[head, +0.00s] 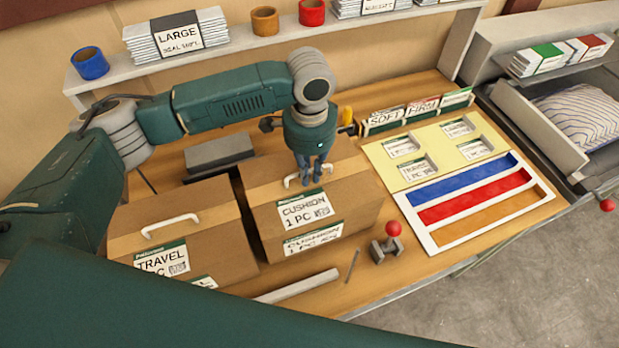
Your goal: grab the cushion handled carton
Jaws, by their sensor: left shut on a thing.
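The cushion carton (352,190) is a brown box with a white label reading CUSHION 1 PC. It stands on the wooden table in the middle of the head view. A white handle (291,181) is on its top. My left gripper (311,180) points down over the carton's top and is shut on the handle, which its fingers partly hide. The carton appears to rest on the table. My right gripper is not in view.
A second carton labelled TRAVEL (205,238) stands close at the left. To the right are a white tray (436,238) with coloured strips, a yellow board (435,157) and a red-knobbed stand (388,243). A shelf (240,62) runs behind.

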